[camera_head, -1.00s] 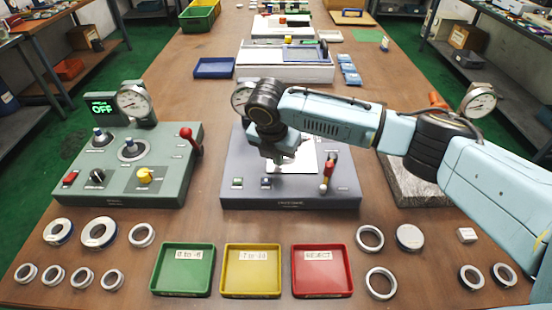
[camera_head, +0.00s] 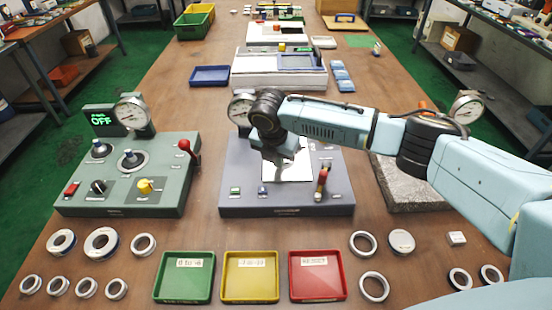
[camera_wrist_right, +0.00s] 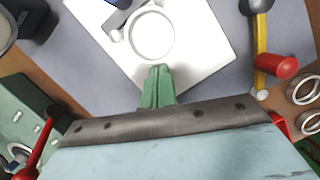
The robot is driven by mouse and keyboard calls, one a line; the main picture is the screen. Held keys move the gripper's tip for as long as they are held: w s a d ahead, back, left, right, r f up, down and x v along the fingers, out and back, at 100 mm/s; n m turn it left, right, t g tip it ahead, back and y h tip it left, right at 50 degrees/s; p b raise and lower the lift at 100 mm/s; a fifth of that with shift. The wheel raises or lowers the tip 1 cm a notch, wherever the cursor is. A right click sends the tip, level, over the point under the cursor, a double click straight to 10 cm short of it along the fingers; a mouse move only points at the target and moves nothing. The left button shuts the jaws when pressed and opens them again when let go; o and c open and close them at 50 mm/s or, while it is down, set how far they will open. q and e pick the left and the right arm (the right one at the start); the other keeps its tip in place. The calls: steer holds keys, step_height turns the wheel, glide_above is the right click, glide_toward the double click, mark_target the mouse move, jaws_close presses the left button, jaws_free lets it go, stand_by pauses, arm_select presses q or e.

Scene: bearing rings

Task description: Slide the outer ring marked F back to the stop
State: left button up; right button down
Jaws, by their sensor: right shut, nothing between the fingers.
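The grey measuring fixture (camera_head: 235,200) stands mid-table, with a dial gauge (camera_head: 241,106) at its back left and a white plate (camera_head: 298,172) on top. In the right wrist view a pale ring (camera_wrist_right: 131,40) lies on the white plate (camera_wrist_right: 205,60), beside a grey metal piece (camera_wrist_right: 117,18) at its upper left. No letter F is legible on it. My right gripper (camera_head: 277,168) is over the plate, hiding the ring in the head view. Its green fingers (camera_wrist_right: 157,72) are shut and empty, tips just below the ring's near edge; contact is unclear. My left gripper is out of view.
A red-knobbed lever (camera_wrist_right: 283,67) stands right of the fingers. A green console (camera_head: 125,190) is at left and a granite block (camera_head: 405,198) at right. Green (camera_head: 184,298), yellow (camera_head: 250,297) and red (camera_head: 318,295) trays and several loose rings line the front.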

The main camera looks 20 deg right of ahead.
steer(key=shift+s+a+r+p, duration=0.1)
steer(key=shift+a+p, duration=0.05)
steer(key=shift+p, duration=0.15)
steer(key=s+a+p, duration=0.2)
steer(key=p, duration=0.1)
steer(key=shift+s+a+r, duration=0.15)
steer(key=shift+a+r, duration=0.05)
steer(key=p+v, duration=0.1)
steer(key=v, duration=0.8)
steer(key=shift+s+a+r, duration=0.15)
steer(key=shift+r, duration=0.1)
stand_by(0.4)
